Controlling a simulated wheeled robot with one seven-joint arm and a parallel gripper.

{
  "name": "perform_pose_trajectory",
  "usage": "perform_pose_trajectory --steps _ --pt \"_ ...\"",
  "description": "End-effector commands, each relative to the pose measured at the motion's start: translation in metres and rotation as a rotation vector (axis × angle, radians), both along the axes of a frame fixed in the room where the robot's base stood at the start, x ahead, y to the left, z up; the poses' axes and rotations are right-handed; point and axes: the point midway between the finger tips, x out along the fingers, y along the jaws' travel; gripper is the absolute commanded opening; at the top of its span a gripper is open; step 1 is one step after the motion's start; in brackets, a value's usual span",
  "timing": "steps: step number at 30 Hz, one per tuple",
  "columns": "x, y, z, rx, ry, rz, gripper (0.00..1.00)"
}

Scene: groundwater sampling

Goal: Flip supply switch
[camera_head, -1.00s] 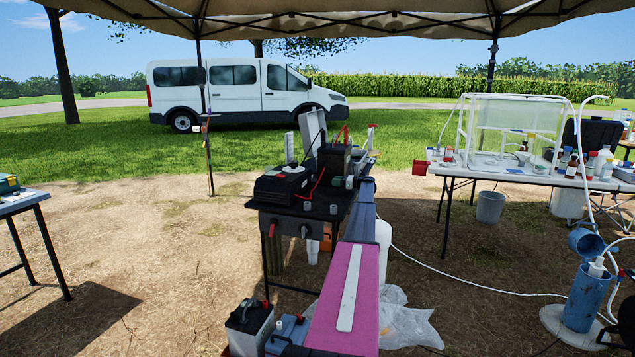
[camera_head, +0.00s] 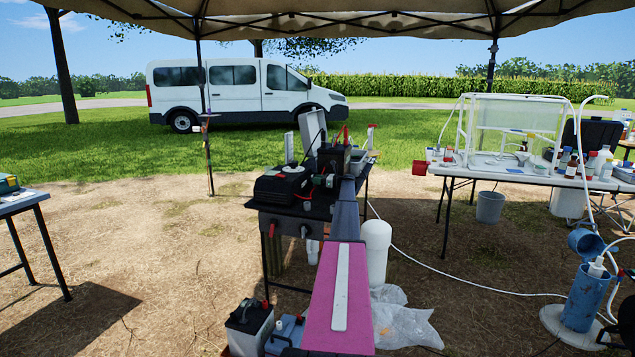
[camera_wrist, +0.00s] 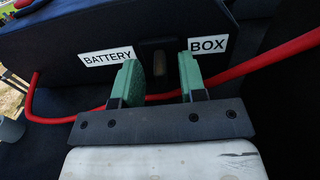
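The dark battery box (camera_wrist: 210,22) fills the upper part of the wrist view, with white labels reading BATTERY and BOX. A small dark switch (camera_wrist: 158,60) sits on its face between the two labels. My gripper (camera_wrist: 160,78) has two green-padded fingers held apart, with the switch showing beyond the gap. No contact with the switch is visible. A red cable (camera_wrist: 55,118) runs across behind the fingers.
The dark table (camera_head: 275,212) also carries a black case (camera_head: 282,188) and an open lid (camera_head: 312,128). A white tank (camera_head: 376,250) stands on the ground right of my arm. Open ground lies left.

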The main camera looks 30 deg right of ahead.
Motion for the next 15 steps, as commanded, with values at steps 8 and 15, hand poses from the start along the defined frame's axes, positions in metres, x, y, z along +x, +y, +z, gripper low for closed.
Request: perform_pose_trajectory --steps 8,15 --pt "-0.0002 -0.0001 0.0 0.0 0.0 0.0 0.0" --pt "-0.0032 0.0035 0.0001 0.0 0.0 -0.04 0.0"
